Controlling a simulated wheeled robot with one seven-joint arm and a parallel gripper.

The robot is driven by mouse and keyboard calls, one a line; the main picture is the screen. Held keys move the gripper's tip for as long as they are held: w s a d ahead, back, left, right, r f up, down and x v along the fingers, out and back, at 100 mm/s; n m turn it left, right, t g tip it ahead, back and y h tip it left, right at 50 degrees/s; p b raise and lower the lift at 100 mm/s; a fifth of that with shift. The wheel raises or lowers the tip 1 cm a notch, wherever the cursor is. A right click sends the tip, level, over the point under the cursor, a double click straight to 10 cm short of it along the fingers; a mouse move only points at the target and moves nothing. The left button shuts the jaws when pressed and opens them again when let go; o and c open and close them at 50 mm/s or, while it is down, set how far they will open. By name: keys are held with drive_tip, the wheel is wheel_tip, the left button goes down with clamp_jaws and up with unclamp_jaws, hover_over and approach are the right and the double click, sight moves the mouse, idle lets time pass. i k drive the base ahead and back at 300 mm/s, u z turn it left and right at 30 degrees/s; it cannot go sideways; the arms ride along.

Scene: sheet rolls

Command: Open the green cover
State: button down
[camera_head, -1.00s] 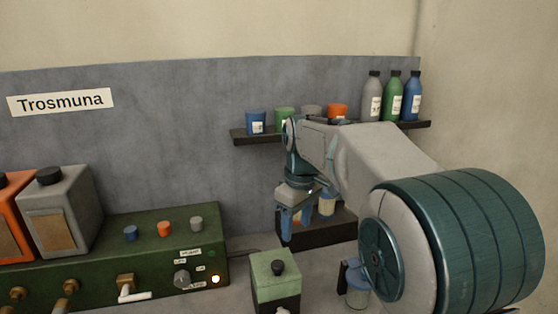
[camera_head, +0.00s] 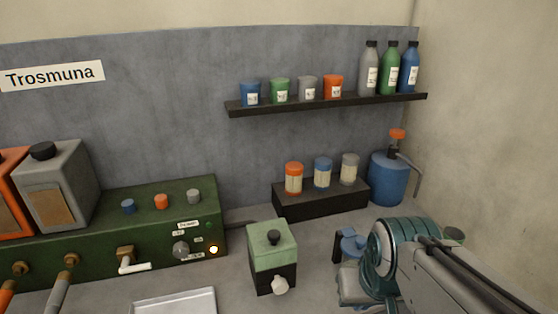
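The green cover (camera_head: 272,256) sits on a small dark box (camera_head: 270,281) at the lower middle of the head view. It has a black knob on top, and it looks shut. A pale knob (camera_head: 280,285) sticks out of the box's front. My arm is at the lower right, to the right of the box and apart from it. I cannot make out my gripper; the fingers are hidden or out of frame.
A blue-topped item (camera_head: 353,241) stands between the box and my arm, partly hidden. A metal tray (camera_head: 175,302) lies at the front left. A green control panel (camera_head: 160,222) stands left. Jars stand on a dark riser (camera_head: 325,197) behind, near a blue canister (camera_head: 388,180).

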sight(271, 243)
drive_tip(key=z, duration=1.5)
drive_tip(key=k, duration=1)
drive_tip(key=u, duration=0.9)
drive_tip(key=i, duration=0.5)
